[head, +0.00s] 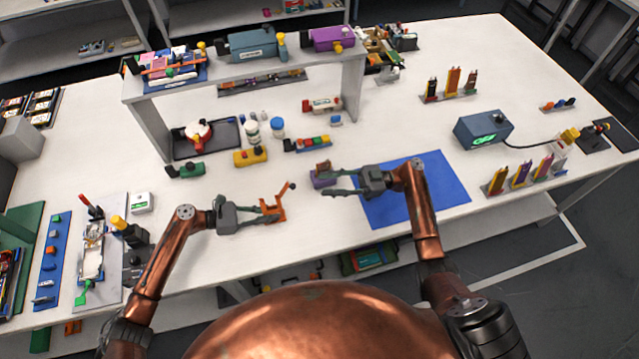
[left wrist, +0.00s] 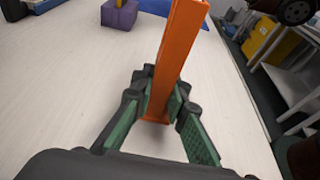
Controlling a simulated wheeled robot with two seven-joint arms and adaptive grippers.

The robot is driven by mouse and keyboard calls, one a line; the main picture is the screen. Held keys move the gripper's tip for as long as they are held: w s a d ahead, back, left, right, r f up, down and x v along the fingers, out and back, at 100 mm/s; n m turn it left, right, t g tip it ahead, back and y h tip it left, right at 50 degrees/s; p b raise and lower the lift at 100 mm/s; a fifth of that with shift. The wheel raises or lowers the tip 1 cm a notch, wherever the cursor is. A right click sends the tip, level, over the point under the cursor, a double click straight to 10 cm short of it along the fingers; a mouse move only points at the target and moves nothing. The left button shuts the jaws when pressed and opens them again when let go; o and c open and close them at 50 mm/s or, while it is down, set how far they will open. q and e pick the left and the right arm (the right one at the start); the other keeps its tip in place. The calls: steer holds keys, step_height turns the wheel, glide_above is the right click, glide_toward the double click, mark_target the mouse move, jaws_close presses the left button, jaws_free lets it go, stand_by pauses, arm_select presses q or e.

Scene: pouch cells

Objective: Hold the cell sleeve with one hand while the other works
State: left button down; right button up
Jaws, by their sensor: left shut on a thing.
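My left gripper (head: 262,217) is shut on an orange piece (head: 273,208) with a dark-tipped lever, above the white table. In the left wrist view the orange piece (left wrist: 176,60) stands tall and slightly tilted between the green finger pads. I cannot tell whether it is the cell sleeve. My right gripper (head: 333,181) is open, its fingers pointing left, beside a purple block (head: 320,181) with a brown part on top. I cannot tell whether it touches the block. The purple block also shows in the left wrist view (left wrist: 118,17). Slim coloured pouches (head: 520,174) stand in a rack at right.
A blue mat (head: 410,205) lies under my right arm. A grey shelf (head: 240,72) stands behind, with bottles and small blocks before it. A grey-blue box (head: 483,130) with a green display and cable is at right. A second rack (head: 450,96) stands behind. White table is clear between my grippers.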

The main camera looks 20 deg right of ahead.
stand_by(0.3)
arm_select(q)
steer(key=c, duration=1.8)
jaws_free()
